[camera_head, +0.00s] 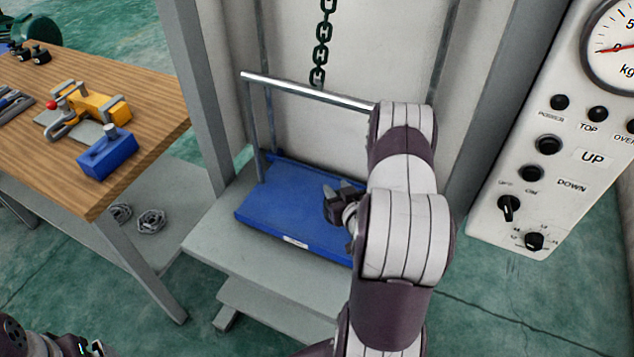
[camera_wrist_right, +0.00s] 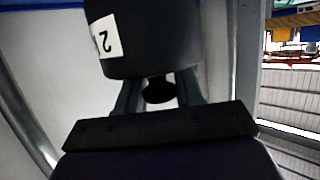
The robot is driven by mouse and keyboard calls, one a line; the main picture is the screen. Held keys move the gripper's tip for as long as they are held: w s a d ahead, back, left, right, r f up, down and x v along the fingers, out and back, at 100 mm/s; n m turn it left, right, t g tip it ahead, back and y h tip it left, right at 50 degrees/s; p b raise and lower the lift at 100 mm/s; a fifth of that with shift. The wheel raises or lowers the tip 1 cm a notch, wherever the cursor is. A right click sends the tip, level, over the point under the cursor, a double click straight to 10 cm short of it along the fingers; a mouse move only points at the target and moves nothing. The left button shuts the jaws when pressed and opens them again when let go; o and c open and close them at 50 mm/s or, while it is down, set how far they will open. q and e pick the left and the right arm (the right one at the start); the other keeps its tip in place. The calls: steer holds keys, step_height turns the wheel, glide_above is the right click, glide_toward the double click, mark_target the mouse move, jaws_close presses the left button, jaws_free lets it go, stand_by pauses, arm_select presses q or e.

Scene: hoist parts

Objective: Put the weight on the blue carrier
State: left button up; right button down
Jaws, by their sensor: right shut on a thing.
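The blue carrier (camera_head: 290,222) is a flat blue platform with a grey rail frame, standing on a grey step in the head view. My right gripper (camera_head: 338,198) is over the carrier's right half, partly covered by my own arm. In the right wrist view the weight (camera_wrist_right: 150,50) is a dark cylinder with a white label reading 2. My right gripper (camera_wrist_right: 158,88) is shut on its narrow neck. A blue strip shows behind the weight at the top edge; I cannot tell whether they touch. My left gripper (camera_head: 85,347) is only partly visible at the bottom left.
A wooden bench (camera_head: 165,115) at left holds a blue block (camera_head: 107,155), a yellow tool (camera_head: 100,105) and dark items. A chain (camera_head: 323,40) hangs behind the carrier's rail. A control panel (camera_head: 555,150) stands at right. Grey posts flank the carrier; its left half is clear.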

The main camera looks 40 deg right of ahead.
steer(key=shift+s+d+f, duration=0.2)
steer(key=shift+d+f, duration=0.1)
steer(key=shift+d, duration=0.1)
step_height(320, 180, down, 4)
steer(key=shift+r, duration=0.1)
steer(key=c, duration=0.7)
jaws_free()
steer(key=shift+s+a, duration=0.1)
steer(key=shift+a, duration=0.05)
steer(key=shift+s, duration=0.15)
